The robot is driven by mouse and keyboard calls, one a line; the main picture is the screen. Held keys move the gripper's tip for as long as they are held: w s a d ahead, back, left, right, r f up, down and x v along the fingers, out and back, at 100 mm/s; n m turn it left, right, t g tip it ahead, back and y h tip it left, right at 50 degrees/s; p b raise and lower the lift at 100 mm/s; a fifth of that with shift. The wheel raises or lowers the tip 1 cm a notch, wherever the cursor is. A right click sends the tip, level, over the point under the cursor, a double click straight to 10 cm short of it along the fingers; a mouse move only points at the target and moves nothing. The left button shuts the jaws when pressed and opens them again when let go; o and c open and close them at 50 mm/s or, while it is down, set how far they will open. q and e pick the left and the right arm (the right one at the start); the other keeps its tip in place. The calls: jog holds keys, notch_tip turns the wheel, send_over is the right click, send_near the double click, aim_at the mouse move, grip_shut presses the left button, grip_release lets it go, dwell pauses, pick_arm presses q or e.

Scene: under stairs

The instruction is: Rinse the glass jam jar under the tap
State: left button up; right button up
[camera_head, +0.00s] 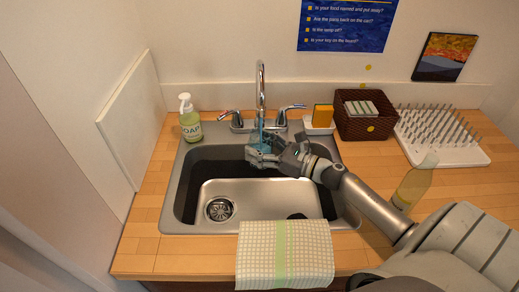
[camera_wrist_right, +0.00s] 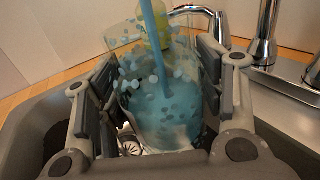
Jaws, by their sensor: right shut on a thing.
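The glass jam jar (camera_wrist_right: 165,105) is clear and stands between the fingers of my right gripper (camera_wrist_right: 160,112) in the right wrist view. A blue water stream falls into it from above, and blue water and droplets show in and around it. In the head view my right gripper (camera_head: 262,157) is shut on the jar over the back of the sink, below the chrome tap (camera_head: 261,88). There the jar is mostly hidden by fingers and water. The tap is running. The sink (camera_head: 262,198) is steel, with a drain at its left. My left gripper is not in view.
A soap bottle (camera_head: 190,120) stands left of the tap. A sponge (camera_head: 322,115), a wicker basket (camera_head: 362,128) and a white peg rack (camera_head: 470,153) stand to the right. A yellowish bottle (camera_head: 414,184) stands near my right arm. A checked cloth (camera_head: 285,253) hangs over the front edge.

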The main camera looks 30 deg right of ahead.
dwell(0.4)
jog(key=shift+d, duration=0.1)
jog(key=shift+s+d+b, duration=0.15)
jog(key=shift+d+b, duration=0.2)
jog(key=shift+b, duration=0.05)
jog(key=shift+r, duration=0.1)
jog(key=shift+s+a+p, duration=0.15)
jog(key=shift+s+a, duration=0.1)
jog(key=shift+s, duration=0.45)
jog(key=shift+s+a+p, duration=0.15)
jog(key=shift+s+a, duration=0.1)
jog(key=shift+s, duration=0.4)
jog(key=shift+s+a, duration=0.3)
jog(key=shift+s, duration=0.5)
jog(key=shift+s+a, duration=0.3)
jog(key=shift+s, duration=0.55)
jog(key=shift+s+a, duration=0.3)
jog(key=shift+s, duration=0.5)
